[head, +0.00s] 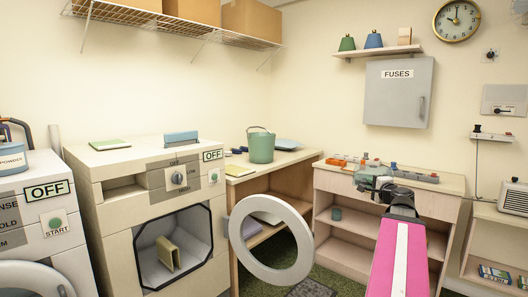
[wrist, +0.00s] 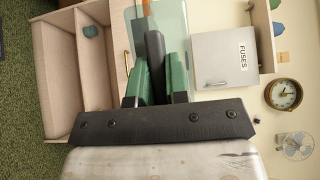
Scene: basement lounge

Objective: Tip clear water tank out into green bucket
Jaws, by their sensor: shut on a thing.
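The green bucket (head: 261,147) stands upright, handle raised, on the wooden desk beside the machine marked OFF. My gripper (head: 383,184) is right of it in the head view, over the low shelf unit. It is shut on a clear, teal-tinted tank (head: 366,174), small and partly hidden by my gripper there. In the wrist view the tank (wrist: 176,22) shows at and beyond the dark green fingers (wrist: 162,75). Its water level cannot be made out. The tank is well apart from the bucket. The bucket is not visible in the wrist view.
The desk (head: 300,155) also holds a blue item and small things around the bucket. Orange items (head: 339,162) and a grey power strip (head: 415,176) lie on the shelf unit's top (head: 329,177). The machine's open round door (head: 271,241) juts out before the desk.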

